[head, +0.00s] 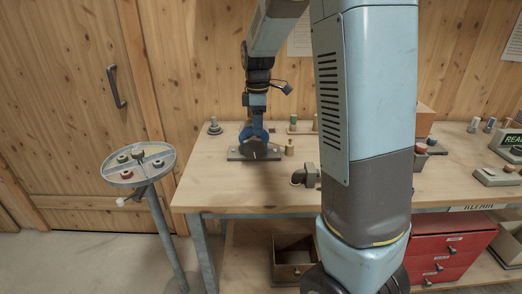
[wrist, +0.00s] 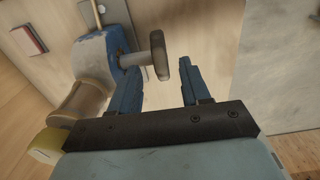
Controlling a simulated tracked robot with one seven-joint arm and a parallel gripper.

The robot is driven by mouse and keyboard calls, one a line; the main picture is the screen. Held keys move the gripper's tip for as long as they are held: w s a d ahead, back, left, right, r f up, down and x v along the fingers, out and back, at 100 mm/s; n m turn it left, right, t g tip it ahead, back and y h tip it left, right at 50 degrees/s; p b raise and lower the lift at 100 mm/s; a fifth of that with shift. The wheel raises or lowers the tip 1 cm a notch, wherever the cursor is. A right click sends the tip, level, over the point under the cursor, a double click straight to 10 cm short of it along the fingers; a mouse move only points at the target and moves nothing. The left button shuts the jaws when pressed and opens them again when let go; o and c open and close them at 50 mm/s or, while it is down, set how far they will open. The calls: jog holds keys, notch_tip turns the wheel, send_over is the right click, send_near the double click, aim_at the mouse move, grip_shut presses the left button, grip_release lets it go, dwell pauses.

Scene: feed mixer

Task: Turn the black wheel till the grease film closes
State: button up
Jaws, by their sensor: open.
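The black wheel (wrist: 158,55) shows nearly edge-on in the wrist view, on a short pale shaft from a worn blue housing (wrist: 92,65). My gripper (wrist: 157,68) is open, with one blue finger on each side of the wheel's lower part. I see no clear contact, and depth is hard to judge. In the head view my gripper reaches down over the blue unit on its grey base plate (head: 236,154) on the bench, and hides much of it. The wheel is hard to make out there. I cannot make out the grease film in either view.
The wooden bench (head: 215,190) has a brass-coloured piece (head: 289,147) right of the unit and a dark elbow fitting (head: 304,176) in front. A round grey tray stand (head: 140,177) is at left. Red drawers (head: 445,258) stand below right. The bench's front left is clear.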

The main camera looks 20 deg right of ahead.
aim_at(258, 158)
notch_tip(258, 158, down, 10)
dwell(0.5)
